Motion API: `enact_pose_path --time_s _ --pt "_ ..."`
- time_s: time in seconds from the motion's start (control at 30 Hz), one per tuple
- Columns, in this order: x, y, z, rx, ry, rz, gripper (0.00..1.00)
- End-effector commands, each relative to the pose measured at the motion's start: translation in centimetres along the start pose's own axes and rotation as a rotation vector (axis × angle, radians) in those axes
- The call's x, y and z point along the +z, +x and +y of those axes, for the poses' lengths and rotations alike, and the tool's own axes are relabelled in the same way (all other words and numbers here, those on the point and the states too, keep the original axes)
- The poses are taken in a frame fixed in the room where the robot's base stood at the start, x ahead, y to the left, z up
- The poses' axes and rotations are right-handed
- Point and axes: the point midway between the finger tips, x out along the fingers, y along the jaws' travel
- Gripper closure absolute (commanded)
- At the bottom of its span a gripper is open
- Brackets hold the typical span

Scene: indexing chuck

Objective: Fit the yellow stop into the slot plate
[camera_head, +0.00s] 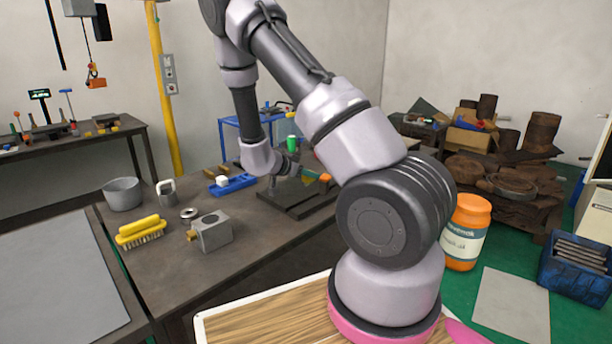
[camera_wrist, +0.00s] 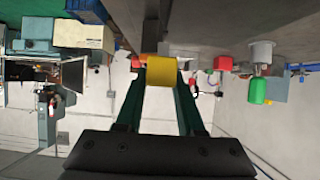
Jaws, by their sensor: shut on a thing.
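The yellow stop is not visible there. I cannot tell whether that dark plate is the slot plate, and no slot shows clearly in either view.
On the bench (camera_head: 165,285) are a blue tray (camera_head: 240,183) with a white piece, a grey block (camera_head: 215,232), a yellow brush (camera_head: 140,232), a ring (camera_head: 188,214) and a grey pot (camera_head: 122,194). A green cylinder (camera_head: 292,144) stands behind my gripper.

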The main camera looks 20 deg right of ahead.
Motion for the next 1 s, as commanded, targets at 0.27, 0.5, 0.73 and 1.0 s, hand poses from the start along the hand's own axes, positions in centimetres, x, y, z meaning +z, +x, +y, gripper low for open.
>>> enact_pose_path --time_s 0.27,0.5,0.73,1.0 --pt "1.0 0.7 0.0 0.000 -0.002 0.002 1.00" --pt "2.1 1.2 0.0 0.000 -0.003 0.002 1.00" --pt "3.1 1.8 0.0 -0.001 -0.003 0.001 1.00" --pt "4.3 2.4 0.0 -0.001 -0.003 0.001 1.00"
